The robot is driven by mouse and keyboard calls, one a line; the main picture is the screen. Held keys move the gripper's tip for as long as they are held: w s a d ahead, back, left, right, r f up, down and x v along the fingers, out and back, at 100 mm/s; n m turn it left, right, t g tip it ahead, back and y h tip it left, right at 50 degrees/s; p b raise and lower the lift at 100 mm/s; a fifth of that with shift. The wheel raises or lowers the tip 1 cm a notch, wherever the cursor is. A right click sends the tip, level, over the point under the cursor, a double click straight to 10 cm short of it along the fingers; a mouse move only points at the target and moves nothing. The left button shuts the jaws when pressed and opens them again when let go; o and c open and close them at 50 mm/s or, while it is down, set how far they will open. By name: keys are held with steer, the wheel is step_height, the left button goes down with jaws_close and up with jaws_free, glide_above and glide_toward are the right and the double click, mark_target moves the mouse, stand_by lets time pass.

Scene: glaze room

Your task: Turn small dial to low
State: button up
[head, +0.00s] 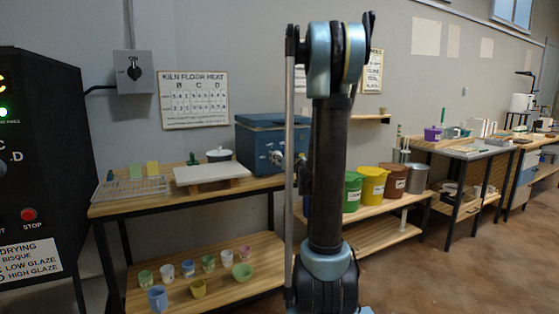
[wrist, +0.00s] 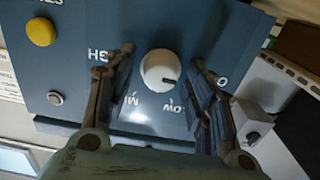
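The small dial (wrist: 160,71) is a white round knob on the front of a blue box, seen in the wrist view. Its dark pointer line points right, between the partly hidden "LOW" label below right and an "O" label at right.
A white block with a knob (wrist: 252,120) shows at right. In the head view, a white slab (head: 211,174) and a wire rack (head: 130,188) lie left of the box.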

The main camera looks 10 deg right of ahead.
steer(key=c, duration=0.7)
steer(key=shift+c, duration=0.2)
steer(key=shift+r+m, duration=0.1)
steer(key=shift+m, duration=0.2)
steer(key=m, duration=0.5)
steer(key=shift+w+d, duration=0.15)
steer(key=m, duration=0.6)
steer(key=shift+d, duration=0.1)
